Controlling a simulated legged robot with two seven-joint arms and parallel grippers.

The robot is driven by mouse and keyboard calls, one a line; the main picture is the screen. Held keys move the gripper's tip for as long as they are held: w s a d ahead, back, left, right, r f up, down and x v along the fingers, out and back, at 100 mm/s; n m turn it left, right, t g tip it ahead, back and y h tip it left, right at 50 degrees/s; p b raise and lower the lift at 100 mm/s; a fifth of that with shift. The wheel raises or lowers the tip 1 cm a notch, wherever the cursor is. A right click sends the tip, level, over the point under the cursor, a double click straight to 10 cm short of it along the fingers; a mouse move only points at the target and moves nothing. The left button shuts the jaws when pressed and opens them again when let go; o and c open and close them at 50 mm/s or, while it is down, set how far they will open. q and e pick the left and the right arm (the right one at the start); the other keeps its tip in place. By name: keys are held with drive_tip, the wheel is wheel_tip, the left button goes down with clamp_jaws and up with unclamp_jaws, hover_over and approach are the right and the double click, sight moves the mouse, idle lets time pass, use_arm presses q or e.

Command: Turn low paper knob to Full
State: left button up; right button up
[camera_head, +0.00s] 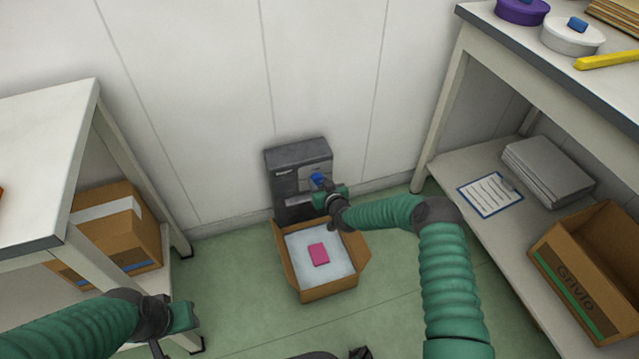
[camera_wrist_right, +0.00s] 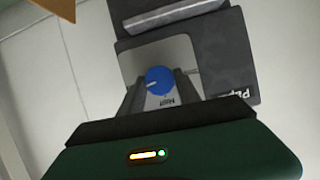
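The paper dispenser (camera_head: 288,182) is a dark grey box low on the wall. Its round blue knob (camera_head: 318,180) sits on a light grey plate. My right gripper (camera_head: 325,190) is at the knob. In the right wrist view the knob (camera_wrist_right: 159,81) shows just beyond and between my two fingertips (camera_wrist_right: 161,88), which stand apart; contact is unclear. A white mark on the knob points left there. A small upside-down label, hard to read, lies beside the knob. My left gripper (camera_head: 172,325) is at the lower left, far from the dispenser; its fingers are unclear.
An open cardboard box (camera_head: 320,290) with white filling and a pink block (camera_head: 318,254) stands below the dispenser. A white table (camera_head: 45,160) is at left; a shelved bench (camera_head: 560,70) at right holds a clipboard (camera_head: 490,195) and an empty carton (camera_head: 590,270).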

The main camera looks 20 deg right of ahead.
drive_tip(key=c, duration=0.7)
drive_tip(key=shift+d+f+m+b, duration=0.1)
drive_tip(key=shift+f+m+b, duration=0.1)
drive_tip(key=shift+m+b, duration=0.25)
clamp_jaws()
drive_tip(key=shift+r+y, duration=0.15)
drive_tip(key=shift+y, duration=0.25)
drive_tip(key=o, duration=1.3)
unclamp_jaws()
